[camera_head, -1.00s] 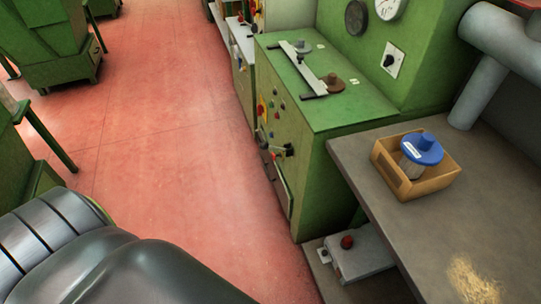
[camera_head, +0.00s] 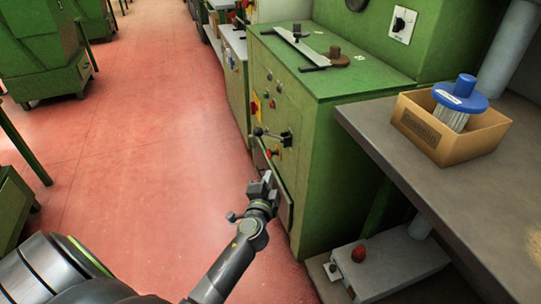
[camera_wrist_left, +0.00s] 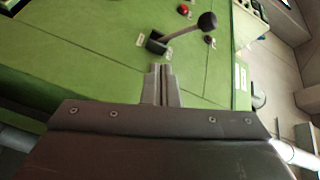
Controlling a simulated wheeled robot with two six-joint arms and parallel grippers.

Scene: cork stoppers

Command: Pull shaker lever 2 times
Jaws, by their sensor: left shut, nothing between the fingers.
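The shaker lever (camera_head: 271,136) is on the front of the green cabinet (camera_head: 330,130), a metal rod with a black ball knob (camera_head: 258,131) at its left end. In the left wrist view the lever's rod (camera_wrist_left: 183,31) rises from a dark slotted base to the black knob (camera_wrist_left: 207,21). My left gripper (camera_head: 266,180) is in front of the cabinet, below the lever and apart from it. Its fingers (camera_wrist_left: 161,72) are shut and empty, pointing toward the lever base in the wrist view. My right gripper is not in view.
A grey table (camera_head: 390,125) to the right holds a cardboard box (camera_head: 440,144) with a blue-topped object (camera_head: 461,93). A grey box with a red button (camera_head: 359,253) sits low beside the cabinet. The red floor (camera_head: 150,190) at left is open.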

